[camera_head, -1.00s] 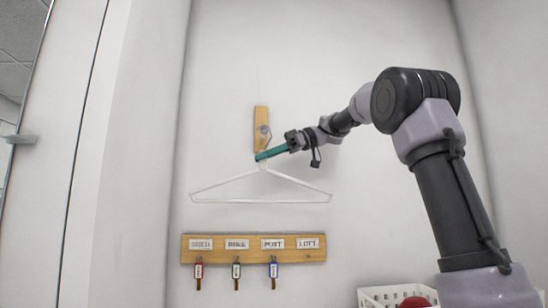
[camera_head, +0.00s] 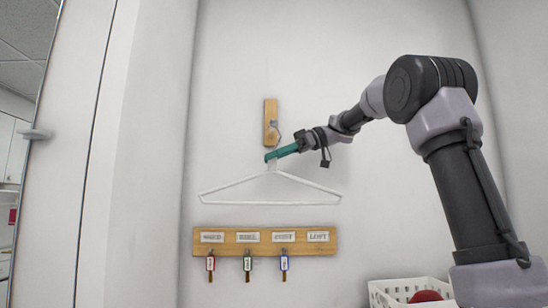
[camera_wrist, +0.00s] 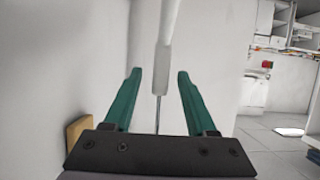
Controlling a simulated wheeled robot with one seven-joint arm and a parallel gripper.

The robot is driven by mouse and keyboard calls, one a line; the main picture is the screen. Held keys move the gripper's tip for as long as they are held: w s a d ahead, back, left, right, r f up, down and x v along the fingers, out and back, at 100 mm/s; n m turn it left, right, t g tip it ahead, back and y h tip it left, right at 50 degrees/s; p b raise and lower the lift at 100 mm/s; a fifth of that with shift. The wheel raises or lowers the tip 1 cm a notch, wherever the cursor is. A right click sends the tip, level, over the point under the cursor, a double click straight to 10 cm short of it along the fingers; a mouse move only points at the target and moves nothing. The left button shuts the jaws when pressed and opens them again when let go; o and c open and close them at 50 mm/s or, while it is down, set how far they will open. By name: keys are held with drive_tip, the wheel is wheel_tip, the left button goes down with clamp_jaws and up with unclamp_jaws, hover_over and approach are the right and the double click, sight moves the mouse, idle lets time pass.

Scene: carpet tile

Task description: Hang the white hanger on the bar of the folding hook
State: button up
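The white hanger (camera_head: 270,190) is upright in front of the wall, its arms spread level below my gripper. The folding hook has a wooden backing plate (camera_head: 271,110) on the wall with a small metal part (camera_head: 273,127). A corner of wood, likely this plate (camera_wrist: 78,132), shows at the lower left of the wrist view. My gripper (camera_wrist: 160,73) has its green fingers apart on either side of the hanger's white neck (camera_wrist: 164,60), with a visible gap on each side. The hanger's thin metal wire (camera_wrist: 158,112) shows between the fingers. Whether it rests on the bar cannot be told.
A wooden key rail (camera_head: 265,249) with labels and several hanging keys is on the wall below the hanger. A white basket (camera_head: 395,288) with a red object (camera_head: 425,296) stands at lower right. A side wall or door edge is at left.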

drive_tip(key=v, duration=1)
drive_tip(key=shift+d+r, duration=0.25)
drive_tip(key=shift+d, duration=0.1)
